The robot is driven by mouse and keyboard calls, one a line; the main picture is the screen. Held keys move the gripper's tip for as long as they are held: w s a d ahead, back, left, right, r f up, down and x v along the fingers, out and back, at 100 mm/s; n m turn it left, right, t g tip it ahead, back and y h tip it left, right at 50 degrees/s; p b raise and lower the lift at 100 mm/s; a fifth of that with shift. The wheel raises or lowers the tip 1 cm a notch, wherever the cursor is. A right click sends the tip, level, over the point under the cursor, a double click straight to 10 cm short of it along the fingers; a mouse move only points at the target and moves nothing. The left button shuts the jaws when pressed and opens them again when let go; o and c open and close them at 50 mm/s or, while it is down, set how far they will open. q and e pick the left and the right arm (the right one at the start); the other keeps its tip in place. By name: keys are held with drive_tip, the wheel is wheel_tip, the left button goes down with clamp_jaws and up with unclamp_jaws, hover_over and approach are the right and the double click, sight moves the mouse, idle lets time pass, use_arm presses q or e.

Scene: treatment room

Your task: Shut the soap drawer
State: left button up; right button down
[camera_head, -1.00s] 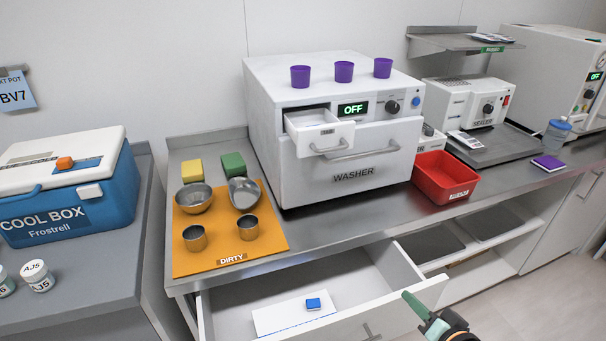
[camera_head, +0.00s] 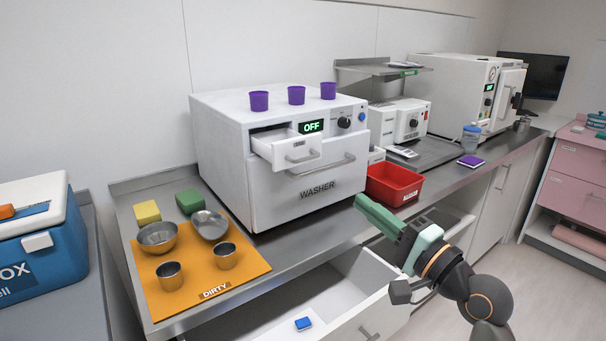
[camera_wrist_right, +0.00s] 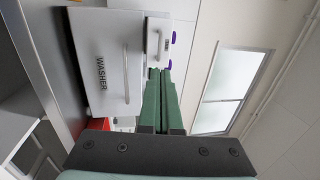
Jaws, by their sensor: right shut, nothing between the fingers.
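The washer (camera_head: 222,135) is a white box on the steel counter. Its small white soap drawer (camera_head: 288,151) sticks out open at the upper left of its front, with a grey bar handle. In the right wrist view the soap drawer (camera_wrist_right: 153,33) shows beyond my fingertips, turned sideways. My right gripper (camera_head: 360,201) has green fingers and is shut and empty. It is in front of the washer, to the right of and lower than the soap drawer in the head view, apart from it. My left gripper is not in view.
A red bin (camera_head: 394,184) stands right of the washer. Purple cups (camera_head: 296,95) stand on top of it. An orange mat (camera_head: 190,290) with metal bowls and cups lies to its left. A large drawer (camera_head: 350,318) below the counter is open, with a blue item inside.

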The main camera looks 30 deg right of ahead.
sight(308, 159)
drive_tip(key=w, duration=0.4)
drive_tip(key=w+r+p, duration=0.1)
drive_tip(key=w, duration=0.3)
drive_tip(key=w+a+r, duration=0.1)
drive_tip(key=w, duration=0.3)
drive_tip(key=shift+w+r+p, duration=0.1)
drive_tip(key=shift+w+p, duration=0.1)
drive_tip(key=shift+p, duration=0.2)
drive_tip(key=shift+w+a+r, duration=0.1)
drive_tip(key=shift+w, duration=0.4)
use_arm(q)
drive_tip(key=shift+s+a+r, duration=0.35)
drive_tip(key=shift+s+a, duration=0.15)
use_arm(e)
drive_tip(key=shift+w, duration=0.1)
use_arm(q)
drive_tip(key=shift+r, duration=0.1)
use_arm(e)
drive_tip(key=shift+w, duration=0.1)
